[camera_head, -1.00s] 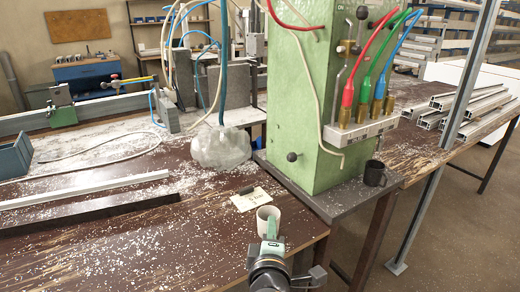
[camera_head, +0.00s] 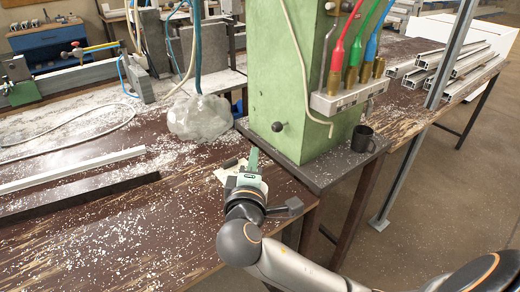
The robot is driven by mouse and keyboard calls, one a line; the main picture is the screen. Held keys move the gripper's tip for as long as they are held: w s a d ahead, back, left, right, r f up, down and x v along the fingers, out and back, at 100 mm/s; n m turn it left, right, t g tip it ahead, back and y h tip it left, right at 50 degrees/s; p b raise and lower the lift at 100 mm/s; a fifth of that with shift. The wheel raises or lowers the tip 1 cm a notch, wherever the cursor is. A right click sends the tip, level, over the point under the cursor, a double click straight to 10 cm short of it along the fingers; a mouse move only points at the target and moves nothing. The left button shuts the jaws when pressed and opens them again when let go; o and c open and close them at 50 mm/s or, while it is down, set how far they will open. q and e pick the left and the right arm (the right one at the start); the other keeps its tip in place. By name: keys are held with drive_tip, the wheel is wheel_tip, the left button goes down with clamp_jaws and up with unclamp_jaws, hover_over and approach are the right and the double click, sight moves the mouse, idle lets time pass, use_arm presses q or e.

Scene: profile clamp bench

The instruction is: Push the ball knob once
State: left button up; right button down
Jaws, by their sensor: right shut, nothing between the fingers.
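A small black ball knob (camera_head: 277,126) sticks out of the lower front face of the green column (camera_head: 275,75). My right gripper (camera_head: 253,158) is shut and empty, its fingers pointing away from me, just below and left of the knob in the picture. A small gap shows between the fingertips and the knob; the exact depth between them is hard to tell. My left gripper is not in view.
A black mug (camera_head: 363,139) stands on the column's dark base plate (camera_head: 330,173). Red, green and blue hoses join a valve block (camera_head: 345,98).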

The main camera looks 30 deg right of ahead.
sight(280, 126)
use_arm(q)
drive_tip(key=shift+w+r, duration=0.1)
use_arm(e)
drive_tip(key=w+d+f, duration=0.1)
drive_tip(key=w+d, duration=0.6)
drive_tip(key=d, duration=0.2)
drive_tip(key=shift+w+f, duration=0.2)
